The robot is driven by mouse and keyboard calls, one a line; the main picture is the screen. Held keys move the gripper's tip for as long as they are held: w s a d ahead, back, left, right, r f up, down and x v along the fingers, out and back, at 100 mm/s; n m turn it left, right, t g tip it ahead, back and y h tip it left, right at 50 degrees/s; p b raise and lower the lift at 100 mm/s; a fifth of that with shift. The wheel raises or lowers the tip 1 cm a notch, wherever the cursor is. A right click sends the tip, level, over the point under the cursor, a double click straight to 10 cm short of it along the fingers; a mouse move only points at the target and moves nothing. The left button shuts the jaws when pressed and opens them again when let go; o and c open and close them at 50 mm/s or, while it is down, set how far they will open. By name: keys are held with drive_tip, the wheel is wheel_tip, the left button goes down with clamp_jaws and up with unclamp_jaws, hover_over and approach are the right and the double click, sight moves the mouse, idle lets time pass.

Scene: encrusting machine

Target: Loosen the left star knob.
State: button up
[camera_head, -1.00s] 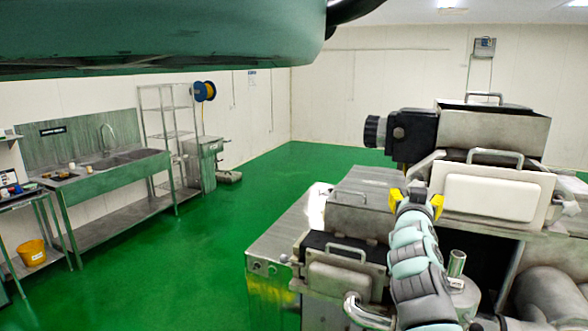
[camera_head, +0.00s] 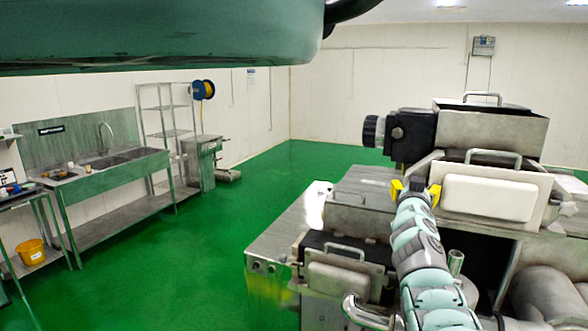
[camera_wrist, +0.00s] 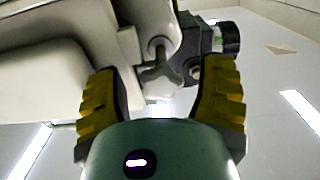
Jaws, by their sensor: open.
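A grey metal star knob (camera_wrist: 160,80) shows in the wrist view between my gripper's fingers, on the machine's pale metal side. It sits beyond or level with the fingertips; I cannot tell if they reach around it, and no contact shows. My gripper (camera_wrist: 163,88) is open, with its yellow ribbed fingers spread to either side of the knob. In the head view my gripper (camera_head: 415,190) is at the left edge of the machine's white cover (camera_head: 487,197). The knob cannot be made out there.
The encrusting machine's upper hopper (camera_head: 492,132) and a black round knob (camera_head: 374,131) stand above my gripper. A lower metal housing with a handle (camera_head: 345,249) is left of my arm. Open green floor (camera_head: 230,230) lies left, before a sink bench (camera_head: 110,172).

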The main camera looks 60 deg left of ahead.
drive_tip(key=shift+c, duration=0.3)
drive_tip(key=c, duration=1.1)
drive_tip(key=shift+n, duration=0.4)
drive_tip(key=n, duration=0.3)
drive_tip(key=shift+b, duration=0.3)
drive_tip(key=n, duration=0.4)
drive_tip(key=shift+d, duration=0.1)
drive_tip(key=n, duration=0.5)
drive_tip(key=shift+p, duration=0.3)
drive_tip(key=shift+w+n+p, duration=0.1)
drive_tip(key=shift+n+p, duration=0.25)
drive_tip(key=shift+n, duration=1.55)
